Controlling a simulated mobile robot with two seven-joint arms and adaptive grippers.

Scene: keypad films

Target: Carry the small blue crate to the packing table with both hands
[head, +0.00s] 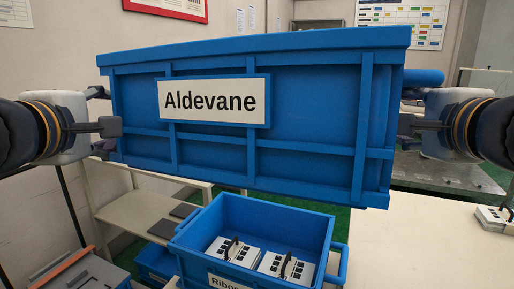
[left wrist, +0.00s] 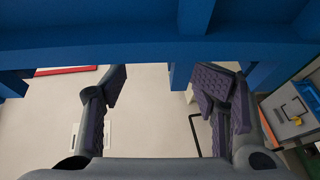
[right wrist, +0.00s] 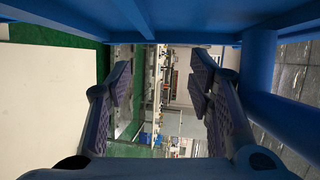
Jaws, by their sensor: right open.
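A blue crate labelled "Aldevane" (head: 320,110) fills the middle of the head view, close to me and slightly tilted. A blue bar (right wrist: 262,90) runs outside those fingers. Whether either gripper touches the crate, I cannot tell.
A lower blue crate, its label partly cut off (head: 318,225), holds white keypads (head: 232,252). A pale tabletop (head: 420,245) lies at the right, with a keypad (head: 495,218) at its edge. A shelf (head: 135,215) and a grey bin (head: 90,275) stand at the left.

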